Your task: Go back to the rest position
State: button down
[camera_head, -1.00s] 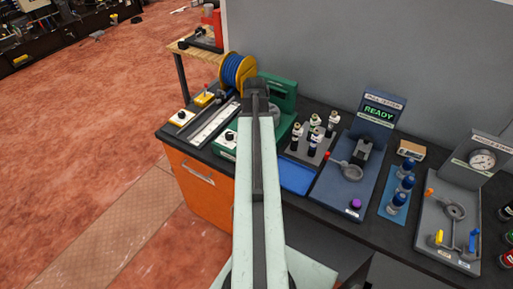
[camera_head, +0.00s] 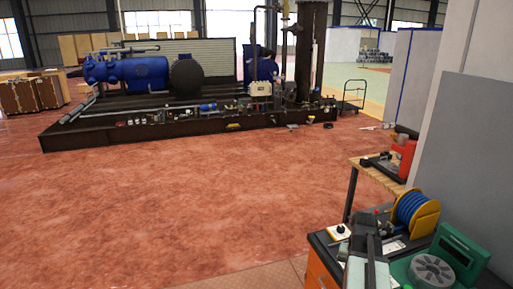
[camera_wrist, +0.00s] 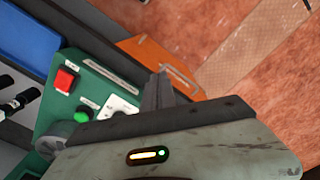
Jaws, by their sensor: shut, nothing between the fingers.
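My gripper (camera_wrist: 158,92) is shut and empty in the wrist view. It hangs above the front edge of the bench, between a green machine base (camera_wrist: 95,85) and the orange drawer front (camera_wrist: 145,50). In the head view the gripper end (camera_head: 368,228) shows at the lower right, over the bench's near end. My arm's pale links run down out of the picture there and hide part of the bench top. Nothing is held.
The green machine (camera_head: 462,252) stands right of my arm, with a blue reel (camera_head: 412,207) behind it. A wooden side table (camera_head: 375,172) adjoins the bench. A red button (camera_wrist: 66,78) is on the machine base. Open red floor (camera_head: 180,205) lies left.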

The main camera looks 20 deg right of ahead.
jog(key=w+a+f+n+b, duration=0.1)
jog(key=w+a+n, duration=0.1)
jog(key=a, duration=0.9)
jog(key=w+a+f+n+b, duration=0.1)
jog(key=w+a+n, duration=0.1)
jog(key=a, duration=1)
jog(key=w+a+f+n+b, duration=0.1)
jog(key=a+n, duration=0.3)
jog(key=a, duration=0.8)
jog(key=shift+w+f, duration=0.2)
jog(key=shift+w, duration=0.6)
jog(key=shift+a, duration=0.1)
